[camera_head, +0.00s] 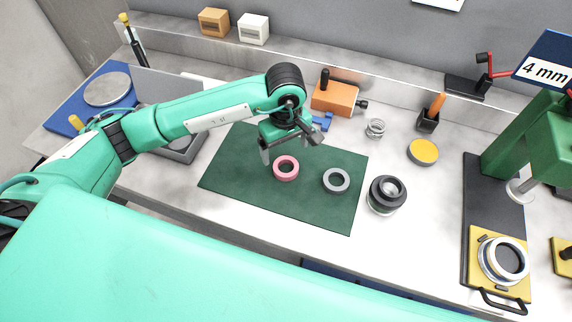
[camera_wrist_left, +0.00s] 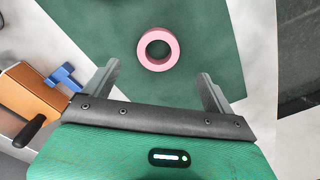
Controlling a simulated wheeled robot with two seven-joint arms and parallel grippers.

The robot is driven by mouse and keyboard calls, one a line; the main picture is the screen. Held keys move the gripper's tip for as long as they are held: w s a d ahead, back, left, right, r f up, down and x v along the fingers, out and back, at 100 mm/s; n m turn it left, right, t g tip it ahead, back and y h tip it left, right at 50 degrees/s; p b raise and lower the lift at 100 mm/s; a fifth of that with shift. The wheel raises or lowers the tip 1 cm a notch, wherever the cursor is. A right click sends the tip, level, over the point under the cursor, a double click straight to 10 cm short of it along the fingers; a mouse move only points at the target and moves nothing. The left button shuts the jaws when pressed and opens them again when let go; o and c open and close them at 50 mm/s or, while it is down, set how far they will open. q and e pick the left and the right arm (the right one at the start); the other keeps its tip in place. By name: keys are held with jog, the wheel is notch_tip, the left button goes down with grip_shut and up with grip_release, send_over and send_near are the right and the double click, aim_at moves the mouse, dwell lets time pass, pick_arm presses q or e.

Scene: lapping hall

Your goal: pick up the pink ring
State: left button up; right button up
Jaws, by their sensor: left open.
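The pink ring (camera_head: 286,168) lies flat on the dark green mat (camera_head: 240,165), left of a grey ring (camera_head: 336,181). In the left wrist view the pink ring (camera_wrist_left: 158,49) lies beyond the fingertips, roughly centred between them, with nothing touching it. My left gripper (camera_head: 290,148) is open and empty, above the mat beside the pink ring's far side. Its two spread fingers also show in the left wrist view (camera_wrist_left: 159,80). My right gripper is not in view.
A black-rimmed jar (camera_head: 386,196) stands right of the mat. An orange block (camera_head: 335,98), a wire coil (camera_head: 375,128) and a yellow-topped round tin (camera_head: 423,152) stand behind. A green press (camera_head: 515,150) stands at right. The mat's left part is bare.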

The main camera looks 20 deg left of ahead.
aim_at(286, 171)
pick_arm(q)
notch_tip(286, 171, down, 2)
jog(key=shift+f, duration=0.25)
jog(key=shift+f+p, duration=0.3)
notch_tip(286, 171, down, 4)
jog(key=shift+f+p, duration=0.1)
jog(key=shift+p, duration=0.7)
jog(key=shift+w+d+f, duration=0.1)
jog(key=shift+f, duration=0.05)
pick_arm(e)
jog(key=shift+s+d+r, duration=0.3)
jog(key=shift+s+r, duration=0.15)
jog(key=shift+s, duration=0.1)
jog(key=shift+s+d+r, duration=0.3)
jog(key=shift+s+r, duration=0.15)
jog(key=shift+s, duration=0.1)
pick_arm(q)
jog(key=shift+c, duration=0.9)
jog(key=c, duration=0.7)
jog(key=shift+c, duration=1.3)
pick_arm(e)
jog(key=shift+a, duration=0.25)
